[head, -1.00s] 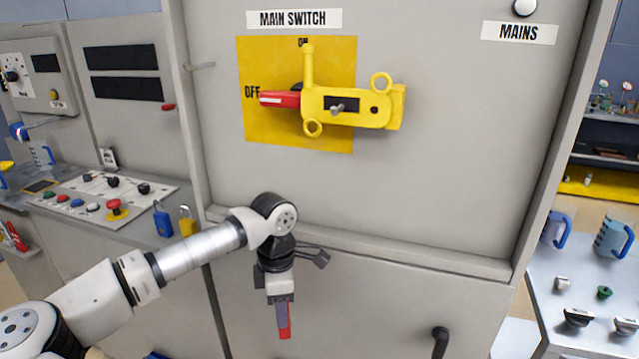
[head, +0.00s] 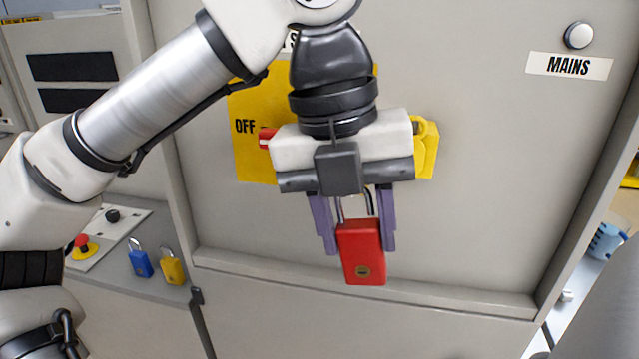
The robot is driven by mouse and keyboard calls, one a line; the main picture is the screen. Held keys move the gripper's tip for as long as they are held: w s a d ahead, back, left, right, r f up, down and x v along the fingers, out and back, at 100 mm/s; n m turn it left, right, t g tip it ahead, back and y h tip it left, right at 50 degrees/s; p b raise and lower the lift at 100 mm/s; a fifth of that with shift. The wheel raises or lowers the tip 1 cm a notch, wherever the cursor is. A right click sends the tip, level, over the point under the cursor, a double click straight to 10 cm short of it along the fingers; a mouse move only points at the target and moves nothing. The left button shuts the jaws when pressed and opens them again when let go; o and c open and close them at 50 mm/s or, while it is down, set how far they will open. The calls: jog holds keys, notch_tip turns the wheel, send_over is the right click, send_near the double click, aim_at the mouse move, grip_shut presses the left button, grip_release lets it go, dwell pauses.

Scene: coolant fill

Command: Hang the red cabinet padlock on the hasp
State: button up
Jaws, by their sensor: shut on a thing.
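The red padlock (head: 363,264) hangs body-down between the two purple fingers of my gripper (head: 358,236), which is shut on it. The legs of its shackle show above the body; the top of the shackle is hidden behind my gripper. The yellow hasp (head: 428,150) on the main switch is mostly hidden behind my gripper and wrist; only its right end shows. The padlock is in front of the cabinet door, below the hasp in the picture. I cannot tell how far it is from the door or whether the shackle touches the hasp.
The yellow switch plate (head: 252,105) and the red switch handle's tip (head: 265,137) at OFF show left of my wrist. A blue padlock (head: 140,263) and a yellow padlock (head: 172,270) stand on the console ledge at left. The cabinet door's lower right (head: 470,230) is clear.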

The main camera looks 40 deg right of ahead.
jog(key=shift+s+r+n, duration=0.1)
jog(key=shift+r+n, duration=0.2)
jog(key=shift+r, duration=0.25)
jog(key=shift+w+d, duration=0.2)
jog(key=shift+d, duration=0.15)
jog(key=shift+w+d+f+p, duration=0.2)
jog(key=shift+w+d+p, duration=0.05)
jog(key=shift+w+d, duration=1)
jog(key=shift+w+d+f+p, duration=0.15)
jog(key=shift+w+d+p, duration=0.1)
jog(key=shift+w+d, duration=1)
jog(key=shift+w+d+f, duration=0.1)
jog(key=shift+d+f, duration=0.3)
jog(key=shift+d, duration=0.1)
jog(key=shift+f, duration=0.25)
jog(key=o, duration=1.3)
jog(key=shift+r, duration=0.1)
